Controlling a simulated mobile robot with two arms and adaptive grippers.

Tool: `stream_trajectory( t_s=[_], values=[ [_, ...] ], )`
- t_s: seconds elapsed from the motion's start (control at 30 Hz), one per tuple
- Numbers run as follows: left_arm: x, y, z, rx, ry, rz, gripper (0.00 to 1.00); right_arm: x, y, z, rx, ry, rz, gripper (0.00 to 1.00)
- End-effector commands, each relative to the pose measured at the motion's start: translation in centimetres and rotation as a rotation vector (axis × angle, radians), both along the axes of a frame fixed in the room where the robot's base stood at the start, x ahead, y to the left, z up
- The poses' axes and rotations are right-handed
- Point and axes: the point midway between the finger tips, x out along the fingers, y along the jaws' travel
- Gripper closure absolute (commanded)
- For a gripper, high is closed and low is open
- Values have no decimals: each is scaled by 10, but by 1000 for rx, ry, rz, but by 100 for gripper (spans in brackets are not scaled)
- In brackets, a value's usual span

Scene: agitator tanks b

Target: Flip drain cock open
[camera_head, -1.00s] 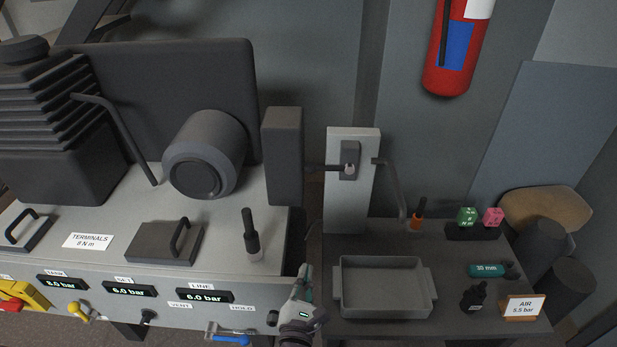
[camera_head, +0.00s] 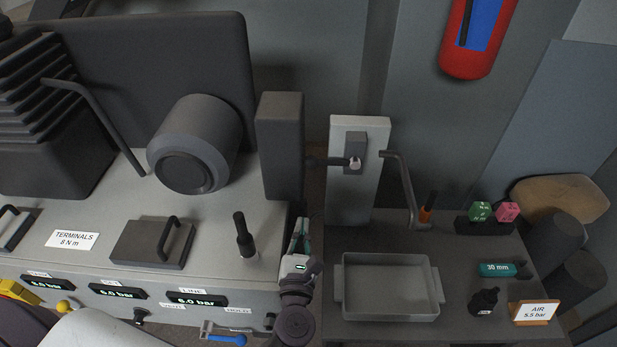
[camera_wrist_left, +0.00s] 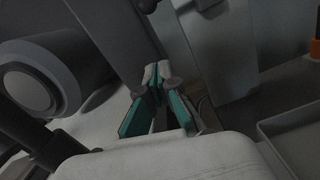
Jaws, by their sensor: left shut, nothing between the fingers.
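My left gripper (camera_head: 301,226) is shut and empty, pointing up the picture in the gap between the tank bench and the side table. In the left wrist view its teal-padded fingers (camera_wrist_left: 156,78) meet at the tips with nothing between them. A cock with a blue lever (camera_head: 228,339) sits low on the bench front, left of my gripper and apart from it; the lever lies roughly level. No readable label marks it as the drain cock, so I cannot tell. My right gripper is not in view.
A grey tray (camera_head: 391,316) stands right of my left gripper on the side table. A black upright handle (camera_head: 245,238) and a tall dark block (camera_head: 281,150) stand to its left. A light post (camera_head: 344,209) with a bent pipe (camera_head: 402,190) rises behind the tray.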

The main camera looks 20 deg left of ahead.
Motion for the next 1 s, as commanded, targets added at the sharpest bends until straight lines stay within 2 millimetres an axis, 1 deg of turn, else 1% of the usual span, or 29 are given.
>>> stream_trajectory(
  t_s=[0.17, 0.27, 0.43, 0.6, 0.67, 0.7, 0.8, 0.9, 1.0],
  values=[
    [7, 2, 2, 1, -1, 1, 100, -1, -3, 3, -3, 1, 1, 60],
    [21, 5, 4, 2, -3, 0, 100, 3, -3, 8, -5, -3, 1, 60],
    [55, 15, 7, 2, -3, 0, 100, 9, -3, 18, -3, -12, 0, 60],
    [90, 25, 8, 4, -2, 0, 100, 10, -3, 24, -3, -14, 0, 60],
    [101, 28, 9, 3, -2, 0, 100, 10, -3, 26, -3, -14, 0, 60],
    [100, 26, 22, -1, -1, 0, 100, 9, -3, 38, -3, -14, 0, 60],
    [103, 24, 34, -2, -1, 0, 100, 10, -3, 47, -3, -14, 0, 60],
    [105, 23, 41, 0, 0, 0, 100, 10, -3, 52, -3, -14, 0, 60],
    [106, 22, 44, 1, 0, 0, 100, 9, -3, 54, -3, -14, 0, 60]
  ],
)
